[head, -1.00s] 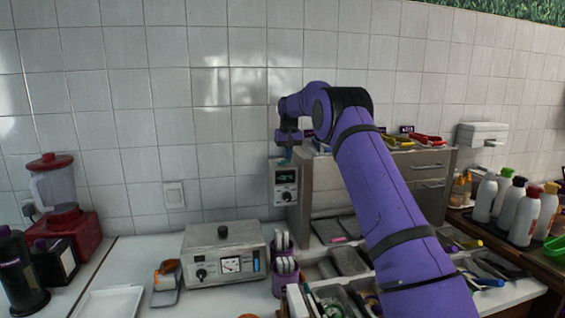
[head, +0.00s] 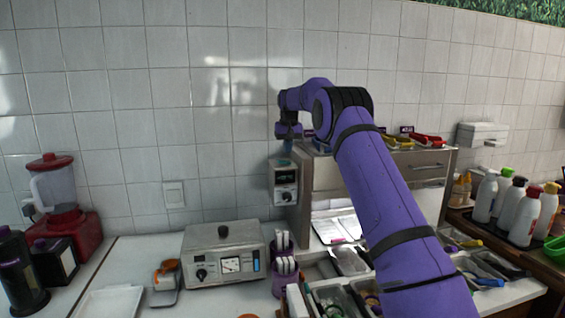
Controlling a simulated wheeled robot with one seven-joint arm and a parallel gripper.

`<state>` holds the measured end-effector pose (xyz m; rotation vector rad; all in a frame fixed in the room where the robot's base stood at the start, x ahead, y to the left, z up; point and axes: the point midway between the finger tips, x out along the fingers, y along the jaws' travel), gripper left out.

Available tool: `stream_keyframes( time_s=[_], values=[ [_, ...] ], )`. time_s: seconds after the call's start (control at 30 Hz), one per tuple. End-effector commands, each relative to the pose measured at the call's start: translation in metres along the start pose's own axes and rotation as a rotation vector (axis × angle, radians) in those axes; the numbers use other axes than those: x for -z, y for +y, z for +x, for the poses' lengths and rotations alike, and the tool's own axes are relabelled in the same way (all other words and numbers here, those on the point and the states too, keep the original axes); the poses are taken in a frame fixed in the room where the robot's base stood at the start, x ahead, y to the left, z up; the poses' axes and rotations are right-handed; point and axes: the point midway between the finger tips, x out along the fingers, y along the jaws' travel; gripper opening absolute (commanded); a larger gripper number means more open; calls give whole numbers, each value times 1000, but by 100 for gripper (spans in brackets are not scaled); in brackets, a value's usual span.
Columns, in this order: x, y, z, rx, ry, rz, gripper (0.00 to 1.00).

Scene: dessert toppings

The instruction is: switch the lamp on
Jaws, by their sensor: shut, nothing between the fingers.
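My gripper (head: 286,147) points down, its small fingers shut and empty, just above a grey control box with a display and a round knob (head: 285,197). The box is on the left side of a grey cabinet (head: 325,178). I cannot tell whether the fingertips touch the box. A bright white light falls in the space under the cabinet, on the pale tray contents (head: 340,226) there. The lamp itself and its switch are not clearly visible. My purple arm hides part of the cabinet and the trays.
A grey instrument with a dial (head: 225,250) stands on the white counter, left of the cabinet. A wall switch (head: 173,195) is on the tiles. A red blender (head: 62,215) stands at left, several bottles (head: 520,215) at right. Open trays lie below my arm.

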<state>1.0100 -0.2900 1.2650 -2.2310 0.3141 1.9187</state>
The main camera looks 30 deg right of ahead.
Motion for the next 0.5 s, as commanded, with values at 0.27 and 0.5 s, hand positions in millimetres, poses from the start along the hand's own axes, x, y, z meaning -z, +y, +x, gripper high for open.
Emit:
stream_keyframes(
  time_s=[0.27,0.5],
  values=[
    [3,0,-19,0,0,0,0],
    [5,0,-34,0,1,0,0]
  ],
)
